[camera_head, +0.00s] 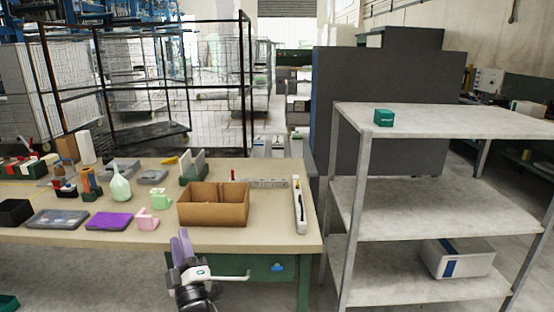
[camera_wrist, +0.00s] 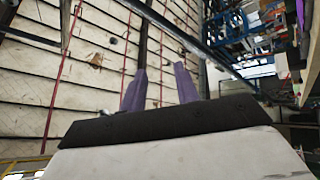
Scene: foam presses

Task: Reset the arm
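My gripper (camera_head: 182,247) shows at the bottom of the head view, its purple fingers pointing up in front of the workbench (camera_head: 250,238). In the wrist view the two purple fingers (camera_wrist: 160,86) stand apart with nothing between them. The gripper is open and empty, and overlaps the bench's front edge in the picture. Most of the arm is out of the head view. The wrist view looks past the fingers toward a panelled surface with red lines and, at the right, cluttered blue shelving.
On the bench stand an open cardboard box (camera_head: 226,219), a pink object (camera_head: 146,221), a purple flat case (camera_head: 109,221), a pale green bottle (camera_head: 120,184) and a white long tool (camera_head: 299,206). At right, a grey shelf rack (camera_head: 448,121) bears a green box (camera_head: 383,117) and a white bin (camera_head: 462,259).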

